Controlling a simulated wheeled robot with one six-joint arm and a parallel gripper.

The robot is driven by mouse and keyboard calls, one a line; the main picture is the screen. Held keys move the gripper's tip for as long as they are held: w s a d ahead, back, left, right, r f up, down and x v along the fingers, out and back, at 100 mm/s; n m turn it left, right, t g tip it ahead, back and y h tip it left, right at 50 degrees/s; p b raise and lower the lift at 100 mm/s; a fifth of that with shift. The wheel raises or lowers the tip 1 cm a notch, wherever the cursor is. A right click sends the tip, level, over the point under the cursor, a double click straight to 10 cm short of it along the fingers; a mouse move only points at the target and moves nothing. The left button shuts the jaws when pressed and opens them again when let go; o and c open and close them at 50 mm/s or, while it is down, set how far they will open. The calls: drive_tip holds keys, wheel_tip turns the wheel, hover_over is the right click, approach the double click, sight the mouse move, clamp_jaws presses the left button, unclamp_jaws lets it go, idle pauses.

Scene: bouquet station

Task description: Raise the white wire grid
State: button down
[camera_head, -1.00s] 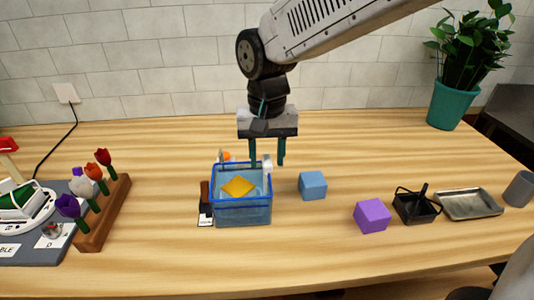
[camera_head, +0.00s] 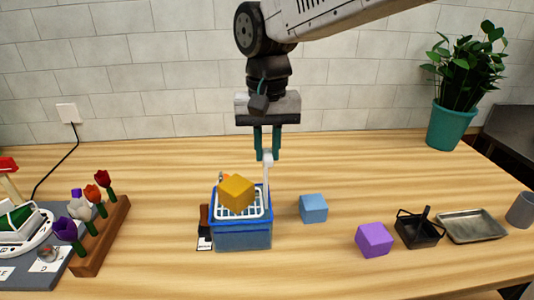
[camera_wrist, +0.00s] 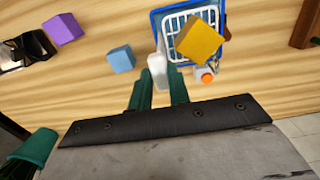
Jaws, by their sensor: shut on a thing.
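The white wire grid (camera_head: 256,208) is level with the rim of the blue container (camera_head: 243,240), with an orange-yellow block (camera_head: 237,193) resting on it. A white upright handle rises from the grid's right side. My gripper (camera_head: 267,148) is shut on the top of this handle, above the container's right back corner. In the wrist view, the fingers (camera_wrist: 160,88) hold the handle's white end. The grid (camera_wrist: 174,24) shows inside the blue rim, partly hidden by the block (camera_wrist: 199,40). I cannot tell whether the grid touches the container walls.
A blue cube (camera_head: 313,209) and a purple cube (camera_head: 374,240) stand to the right. Beyond are a black basket (camera_head: 418,232), a metal tray (camera_head: 474,227) and a grey cup (camera_head: 521,210). A wooden flower rack (camera_head: 103,238) stands left. The table behind is clear.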

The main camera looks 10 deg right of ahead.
drive_tip(key=shift+w+r, duration=0.1)
drive_tip(key=shift+r, duration=0.2)
drive_tip(key=c, duration=1.3)
unclamp_jaws()
wheel_tip(320, 180, up, 8)
drive_tip(key=shift+f, duration=0.1)
drive_tip(key=shift+t, duration=0.8)
drive_tip(key=s+d+f, duration=0.4)
drive_tip(key=s+d, duration=0.2)
drive_tip(key=d, duration=0.1)
drive_tip(key=s+d+f, duration=0.4)
drive_tip(key=s+d, duration=0.2)
drive_tip(key=s, duration=0.1)
drive_tip(key=s+d+f, duration=0.4)
drive_tip(key=s+d, duration=0.2)
drive_tip(key=d, duration=0.1)
drive_tip(key=shift+s+d, duration=0.35)
drive_tip(key=shift+s, duration=0.05)
